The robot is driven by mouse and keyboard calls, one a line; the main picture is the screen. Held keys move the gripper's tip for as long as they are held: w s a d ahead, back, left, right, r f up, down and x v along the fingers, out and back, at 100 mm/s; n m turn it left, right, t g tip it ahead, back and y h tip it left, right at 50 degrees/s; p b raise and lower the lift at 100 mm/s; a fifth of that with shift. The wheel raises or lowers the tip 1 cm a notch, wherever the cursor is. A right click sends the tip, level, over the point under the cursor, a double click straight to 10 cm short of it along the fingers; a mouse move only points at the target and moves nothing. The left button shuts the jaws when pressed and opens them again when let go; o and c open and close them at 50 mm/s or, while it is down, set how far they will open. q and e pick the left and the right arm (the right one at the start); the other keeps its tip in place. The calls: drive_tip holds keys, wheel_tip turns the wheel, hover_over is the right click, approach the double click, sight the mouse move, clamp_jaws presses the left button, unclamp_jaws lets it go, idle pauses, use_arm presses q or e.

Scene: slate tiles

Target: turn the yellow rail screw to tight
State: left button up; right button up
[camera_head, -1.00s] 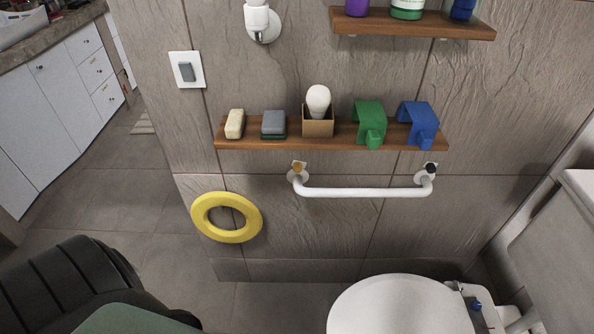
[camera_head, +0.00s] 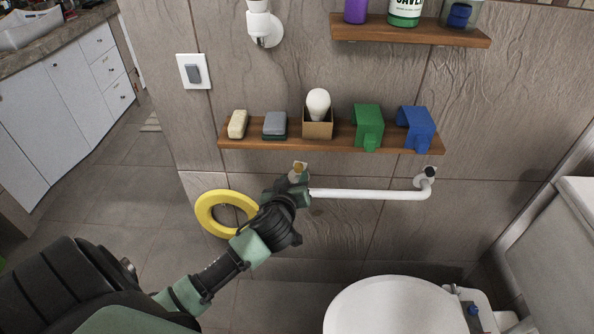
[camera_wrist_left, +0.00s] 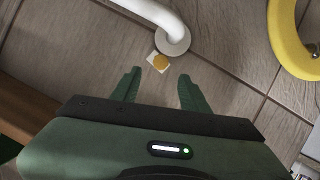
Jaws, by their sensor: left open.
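The yellow rail screw (camera_head: 298,167) sits at the left mount of the white grab rail (camera_head: 370,194) on the tiled wall. In the left wrist view the yellow screw (camera_wrist_left: 161,62) shows on a pale square plate beside the rail's round flange (camera_wrist_left: 173,42). My left gripper (camera_wrist_left: 158,78) is open and empty, its two green fingers pointing at the screw, just short of it, with the screw between their lines. In the head view the left gripper (camera_head: 297,178) is at the rail's left end and hides that flange. A dark screw (camera_head: 430,171) is at the right mount. My right gripper is not in view.
Just above is a wooden shelf (camera_head: 240,145) with soap, a sponge, a bulb in a box, and green and blue holders. A yellow ring (camera_head: 213,228) is on the wall at left, close to my left arm. A toilet (camera_head: 385,305) stands below right.

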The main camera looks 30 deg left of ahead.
sight(298, 169)
use_arm(q)
drive_tip(key=x, duration=0.7)
drive_tip(key=shift+s+f, duration=0.1)
clamp_jaws()
